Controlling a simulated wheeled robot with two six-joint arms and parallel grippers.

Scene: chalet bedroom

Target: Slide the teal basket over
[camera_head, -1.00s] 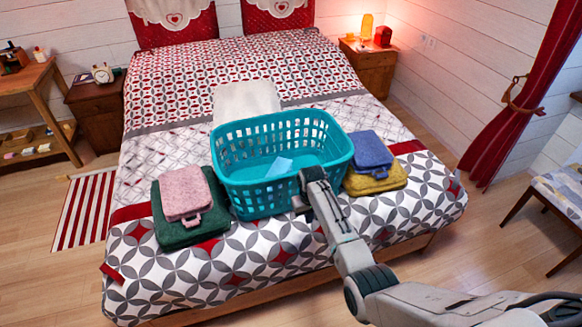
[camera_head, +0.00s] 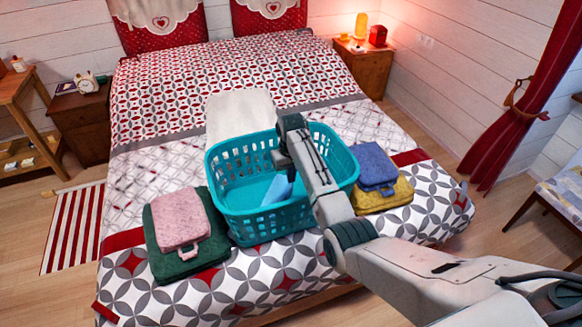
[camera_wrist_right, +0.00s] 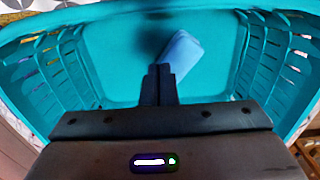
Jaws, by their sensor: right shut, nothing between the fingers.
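The teal basket (camera_head: 262,227), an open laundry basket with slotted walls, stands upright on the bed between two stacks of folded cloth. It fills most of the right wrist view (camera_wrist_right: 110,50). A light blue folded piece (camera_head: 277,190) lies on its floor and also shows in the wrist view (camera_wrist_right: 181,52). My right gripper (camera_head: 283,160) reaches over the basket's near side, pointing down over its inside. In the wrist view its fingers (camera_wrist_right: 160,72) are together with nothing between them. Contact with the basket cannot be told. My left gripper is not in view.
Pink (camera_head: 178,218) and green (camera_head: 190,262) folded cloths lie left of the basket. Blue (camera_head: 373,165) and yellow (camera_head: 385,195) ones lie close on its right. A white cloth (camera_head: 238,112) lies behind. The patterned bed (camera_head: 290,290) has bare room in front.

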